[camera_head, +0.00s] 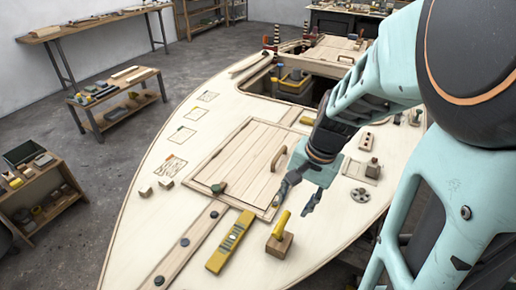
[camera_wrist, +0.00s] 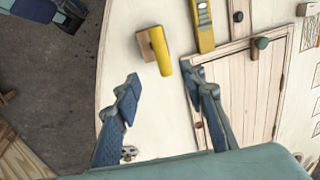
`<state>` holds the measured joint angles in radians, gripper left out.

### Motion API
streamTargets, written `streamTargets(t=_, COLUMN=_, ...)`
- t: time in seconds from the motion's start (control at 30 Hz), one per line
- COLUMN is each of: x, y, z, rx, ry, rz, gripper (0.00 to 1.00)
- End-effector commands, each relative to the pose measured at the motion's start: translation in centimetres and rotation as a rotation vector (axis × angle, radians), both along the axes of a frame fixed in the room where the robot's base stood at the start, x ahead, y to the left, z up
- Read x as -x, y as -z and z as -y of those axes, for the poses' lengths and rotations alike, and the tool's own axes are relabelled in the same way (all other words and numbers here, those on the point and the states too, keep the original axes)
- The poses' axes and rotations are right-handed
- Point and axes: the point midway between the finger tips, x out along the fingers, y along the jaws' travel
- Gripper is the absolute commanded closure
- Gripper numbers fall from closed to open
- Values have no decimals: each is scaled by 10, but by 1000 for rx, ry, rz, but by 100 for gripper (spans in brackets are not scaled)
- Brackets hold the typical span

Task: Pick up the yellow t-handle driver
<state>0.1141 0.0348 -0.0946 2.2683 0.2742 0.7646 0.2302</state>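The yellow t-handle driver (camera_head: 281,223) stands tilted in a small wooden block (camera_head: 279,245) on the pale plywood deck. In the wrist view the yellow driver (camera_wrist: 161,51) is a short thick bar beside its block (camera_wrist: 145,45), beyond my fingertips. My gripper (camera_head: 295,200) is open and empty, just above and behind the driver in the head view. In the wrist view its two fingers (camera_wrist: 161,80) are spread, with the driver ahead of the gap between them and no contact visible. The driver's lower end is hidden in the wrist view.
A yellow spirit level (camera_head: 230,242) lies left of the block. A wooden hatch (camera_head: 240,165) with a handle is behind it. A round metal fitting (camera_head: 360,195) and a small block on a plate (camera_head: 372,170) are to the right.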

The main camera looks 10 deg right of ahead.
Motion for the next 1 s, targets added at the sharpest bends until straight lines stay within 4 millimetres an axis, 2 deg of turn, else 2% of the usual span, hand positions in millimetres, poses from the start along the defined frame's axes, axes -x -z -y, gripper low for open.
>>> streamTargets(t=0.07, x=4, y=4, z=-1, rx=3, ry=-1, rz=-15, gripper=62)
streamTargets(t=0.33, x=0, y=46, z=-9, rx=3, ry=-4, rz=-18, gripper=62)
streamTargets(t=0.57, x=-2, y=61, z=-13, rx=3, ry=-3, rz=-16, gripper=62)
streamTargets(t=0.83, x=-3, y=96, z=-25, rx=3, ry=-3, rz=-18, gripper=62)
streamTargets(t=1.0, x=-5, y=106, z=-27, rx=3, ry=-4, rz=-14, gripper=62)
